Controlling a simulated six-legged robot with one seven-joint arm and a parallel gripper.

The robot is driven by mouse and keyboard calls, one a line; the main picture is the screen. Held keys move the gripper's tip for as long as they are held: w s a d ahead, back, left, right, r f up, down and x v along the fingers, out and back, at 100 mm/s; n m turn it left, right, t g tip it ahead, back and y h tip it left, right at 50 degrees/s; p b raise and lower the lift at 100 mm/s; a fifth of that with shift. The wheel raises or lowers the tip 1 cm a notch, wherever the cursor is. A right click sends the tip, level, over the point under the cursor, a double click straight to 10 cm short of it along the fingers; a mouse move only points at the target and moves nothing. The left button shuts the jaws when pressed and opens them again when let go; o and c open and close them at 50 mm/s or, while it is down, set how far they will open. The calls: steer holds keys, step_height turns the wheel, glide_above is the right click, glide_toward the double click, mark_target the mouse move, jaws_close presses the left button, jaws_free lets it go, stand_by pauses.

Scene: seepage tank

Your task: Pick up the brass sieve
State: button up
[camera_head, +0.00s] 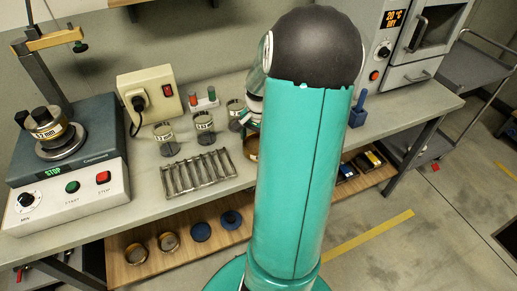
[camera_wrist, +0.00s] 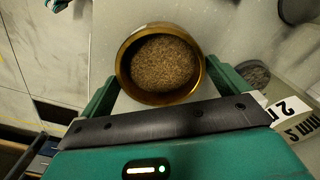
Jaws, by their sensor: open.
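A round brass sieve (camera_wrist: 124,64) with a brown, grainy-looking inside sits on the bench top in the wrist view. My gripper (camera_wrist: 163,88) is open, with one green finger on each side of the sieve's near part. I cannot tell whether the fingers touch its wall. In the head view only the left edge of the brass sieve (camera_head: 250,147) shows; my teal arm hides the rest of it and most of my gripper.
A sieve shaker (camera_head: 75,140) is at far left, an oven (camera_head: 420,45) at right. Other brass sieves (camera_head: 136,254) and blue discs (camera_head: 201,232) lie on the lower shelf.

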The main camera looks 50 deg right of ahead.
step_height(320, 180, down, 2)
steer(key=shift+f, duration=0.1)
steer(key=shift+c, duration=0.2)
steer(key=c, duration=0.8)
steer(key=shift+o, duration=0.2)
steer(key=shift+r, duration=0.2)
